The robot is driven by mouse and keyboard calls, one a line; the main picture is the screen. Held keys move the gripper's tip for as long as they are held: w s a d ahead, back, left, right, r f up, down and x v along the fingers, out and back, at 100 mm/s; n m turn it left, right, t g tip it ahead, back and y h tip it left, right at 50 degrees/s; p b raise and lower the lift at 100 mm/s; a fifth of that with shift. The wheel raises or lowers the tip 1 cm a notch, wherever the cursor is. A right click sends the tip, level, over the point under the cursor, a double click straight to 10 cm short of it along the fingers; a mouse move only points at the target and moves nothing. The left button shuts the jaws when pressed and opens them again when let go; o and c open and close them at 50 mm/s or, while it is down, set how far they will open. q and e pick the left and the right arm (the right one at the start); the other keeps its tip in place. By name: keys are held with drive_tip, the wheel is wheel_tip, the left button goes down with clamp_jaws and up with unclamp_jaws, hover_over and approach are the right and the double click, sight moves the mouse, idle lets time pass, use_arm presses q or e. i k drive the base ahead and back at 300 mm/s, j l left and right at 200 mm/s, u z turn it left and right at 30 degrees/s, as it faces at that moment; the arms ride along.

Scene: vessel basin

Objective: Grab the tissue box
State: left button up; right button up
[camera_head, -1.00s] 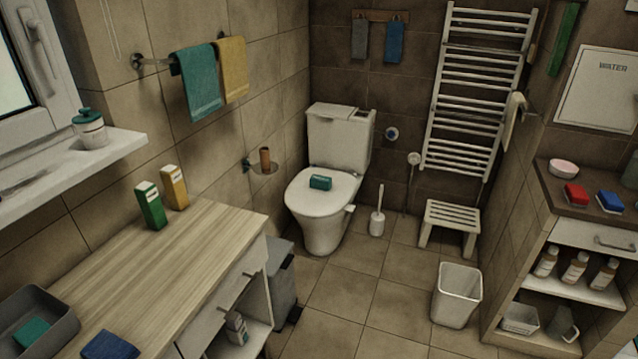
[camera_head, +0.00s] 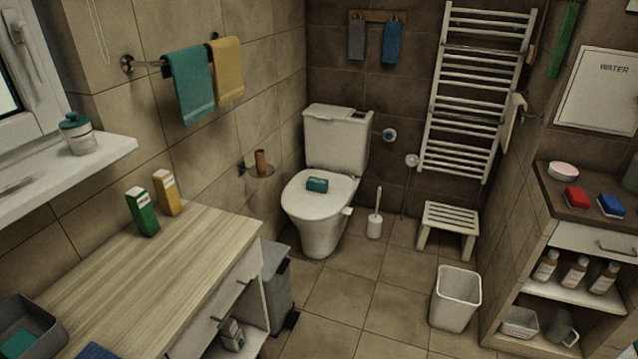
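A small teal box (camera_head: 317,185) with a pale marking lies on the closed lid of the white toilet (camera_head: 318,215). It may be the tissue box, but it is too small to tell for certain. A tall green carton (camera_head: 143,213) and a tall yellow carton (camera_head: 167,193) stand upright side by side at the back of the wooden counter (camera_head: 160,270). Neither of my grippers is in view.
A grey bin (camera_head: 280,285) stands beside the counter. A toilet brush (camera_head: 375,222), a white stool (camera_head: 448,228) and a white wastebasket (camera_head: 456,297) stand on the floor. A shelf unit (camera_head: 562,235) is at right. The middle floor is clear.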

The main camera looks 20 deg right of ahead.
sight(314, 185)
drive_tip(key=i+l, duration=1.3)
drive_tip(key=i, duration=0.15)
